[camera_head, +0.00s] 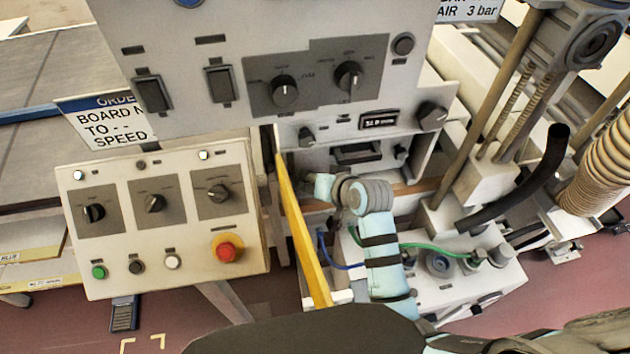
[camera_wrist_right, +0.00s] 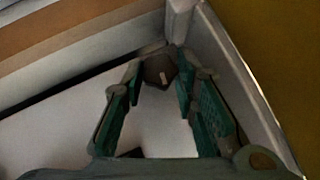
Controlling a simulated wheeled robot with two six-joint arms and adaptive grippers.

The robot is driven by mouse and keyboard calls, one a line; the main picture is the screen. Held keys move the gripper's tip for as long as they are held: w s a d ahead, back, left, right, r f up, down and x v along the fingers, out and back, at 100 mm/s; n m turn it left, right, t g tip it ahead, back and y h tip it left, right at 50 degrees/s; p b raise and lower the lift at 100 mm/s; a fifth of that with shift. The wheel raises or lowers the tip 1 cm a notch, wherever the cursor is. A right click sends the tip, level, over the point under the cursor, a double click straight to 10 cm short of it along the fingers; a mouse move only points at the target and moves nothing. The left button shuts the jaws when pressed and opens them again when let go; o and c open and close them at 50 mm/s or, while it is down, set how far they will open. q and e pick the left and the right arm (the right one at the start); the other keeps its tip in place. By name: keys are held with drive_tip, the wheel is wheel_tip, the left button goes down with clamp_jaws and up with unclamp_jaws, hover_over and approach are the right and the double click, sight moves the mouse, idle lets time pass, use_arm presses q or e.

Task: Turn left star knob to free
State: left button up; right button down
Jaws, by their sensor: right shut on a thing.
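In the right wrist view, a dark knob with several flat sides and a pale mark, the left star knob (camera_wrist_right: 158,71), sits between the tips of my right gripper (camera_wrist_right: 160,80). The green-padded fingers are on either side of it, shut on it. The pale mark points roughly toward the camera. In the head view my right gripper (camera_head: 309,172) is at the lower left of the small unit under the control panel, and the knob it holds is largely hidden there. My left gripper is not in view.
A yellow bar (camera_head: 299,230) runs close to the left of my right gripper. A control box (camera_head: 160,237) with knobs and a red emergency button (camera_head: 227,251) stands left. Another dark knob (camera_head: 432,115) is on the right side. Hoses and a pale box (camera_head: 485,285) lie right of my arm.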

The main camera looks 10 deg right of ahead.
drive_tip(key=shift+f, duration=0.1)
drive_tip(key=c, duration=1.3)
unclamp_jaws()
drive_tip(key=v, duration=1.2)
drive_tip(key=shift+a, duration=0.1)
